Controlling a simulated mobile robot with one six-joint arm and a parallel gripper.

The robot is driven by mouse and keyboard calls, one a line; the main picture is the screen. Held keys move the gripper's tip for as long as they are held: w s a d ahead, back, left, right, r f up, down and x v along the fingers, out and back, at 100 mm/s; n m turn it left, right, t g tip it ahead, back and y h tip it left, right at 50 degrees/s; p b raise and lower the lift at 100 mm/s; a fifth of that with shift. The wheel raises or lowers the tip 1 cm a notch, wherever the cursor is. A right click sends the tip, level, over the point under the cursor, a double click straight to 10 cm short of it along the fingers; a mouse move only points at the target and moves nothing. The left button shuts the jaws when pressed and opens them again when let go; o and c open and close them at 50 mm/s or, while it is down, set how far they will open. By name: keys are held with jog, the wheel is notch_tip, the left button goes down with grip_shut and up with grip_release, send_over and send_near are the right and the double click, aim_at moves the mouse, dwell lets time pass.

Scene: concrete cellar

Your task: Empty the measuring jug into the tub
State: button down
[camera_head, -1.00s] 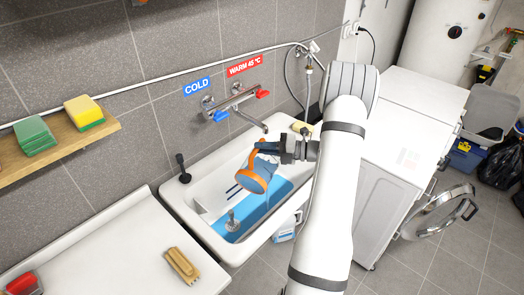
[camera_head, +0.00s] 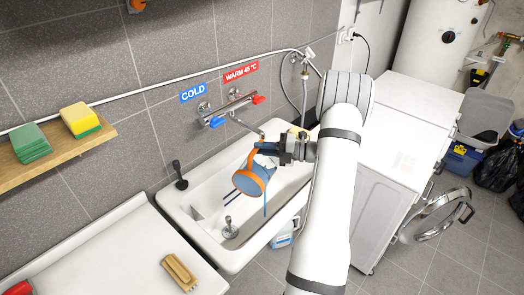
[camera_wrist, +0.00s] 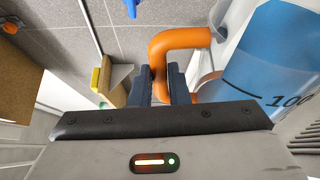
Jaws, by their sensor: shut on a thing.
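The measuring jug (camera_head: 250,182), clear with an orange rim and handle, hangs tilted over the white tub (camera_head: 205,236), its mouth turned down and toward the head camera. Blue liquid shows in it. A thin blue streak runs down below the jug over the tub. My gripper (camera_head: 270,148) is shut on the jug's orange handle. In the wrist view, my gripper (camera_wrist: 166,85) has its dark fingers on either side of the orange handle (camera_wrist: 180,38); the jug's wall (camera_wrist: 275,60) shows blue with a 100 mark.
Wall taps with a blue lever (camera_head: 217,122) and a red lever (camera_head: 258,100) stand above the tub. A grey fitting (camera_head: 230,229) sits in the tub. A brush (camera_head: 180,271) lies on the white counter (camera_head: 120,262) at left. A white machine (camera_head: 370,205) stands at right.

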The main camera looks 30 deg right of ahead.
aim_at(252, 176)
jog(key=shift+d, duration=0.1)
jog(key=shift+w+d+r+m, duration=0.3)
jog(key=shift+w+d+m, duration=0.3)
jog(key=shift+d, duration=0.1)
jog(key=s+a+n, duration=0.1)
jog(key=s+a+f+n+b, duration=0.1)
jog(key=s+a+n+b, duration=0.1)
jog(key=a, duration=0.1)
jog(key=shift+f+h, duration=0.3)
jog(key=shift+h, duration=0.1)
jog(key=shift+s+a+n, duration=0.1)
jog(key=shift+a+n, duration=0.15)
jog(key=shift+n, duration=0.05)
jog(key=s+a+n+b, duration=0.1)
jog(key=s+a+n+h+b, duration=0.1)
jog(key=a+b, duration=0.1)
jog(key=shift+f+n, duration=0.15)
jog(key=shift+n, duration=0.25)
jog(key=shift+s+a+n, duration=0.2)
jog(key=shift+n, duration=0.1)
